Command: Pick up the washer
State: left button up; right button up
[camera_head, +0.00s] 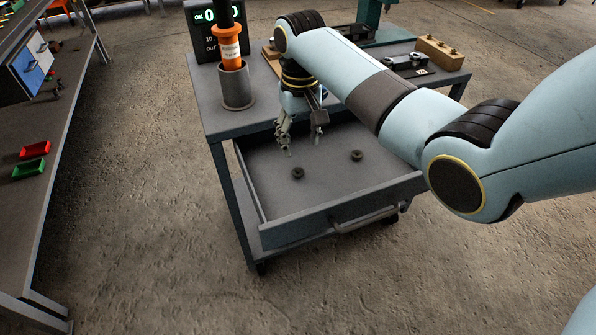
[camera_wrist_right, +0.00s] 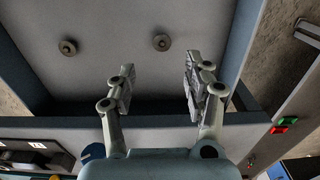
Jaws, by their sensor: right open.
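Two small dark ring-shaped parts that look like washers lie apart on the floor of the open drawer (camera_head: 325,207). The nearer washer (camera_head: 297,173) is left of the other washer (camera_head: 357,155) in the head view. In the right wrist view the same pair shows as one washer (camera_wrist_right: 161,42) just beyond the fingertips and another washer (camera_wrist_right: 67,47) further left. My right gripper (camera_head: 302,138) is open and empty, pointing down at the back of the drawer; its spread fingers also show in the right wrist view (camera_wrist_right: 158,68). My left gripper is out of view.
The drawer belongs to a grey cart (camera_head: 215,124). On its top stand a cup (camera_head: 237,88) holding an orange tool (camera_head: 228,48), a dark display (camera_head: 203,42) and a wooden block (camera_head: 440,53). Red (camera_head: 34,150) and green (camera_head: 29,169) bins sit on the left bench.

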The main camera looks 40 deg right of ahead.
aim_at(298, 171)
notch_tip(298, 171, down, 8)
jog(key=shift+w+a+f+b, duration=0.1)
jog(key=shift+w+f+b, duration=0.05)
jog(key=shift+b, duration=0.4)
jog(key=shift+f, duration=0.25)
dwell(0.3)
jog(key=c, duration=0.8)
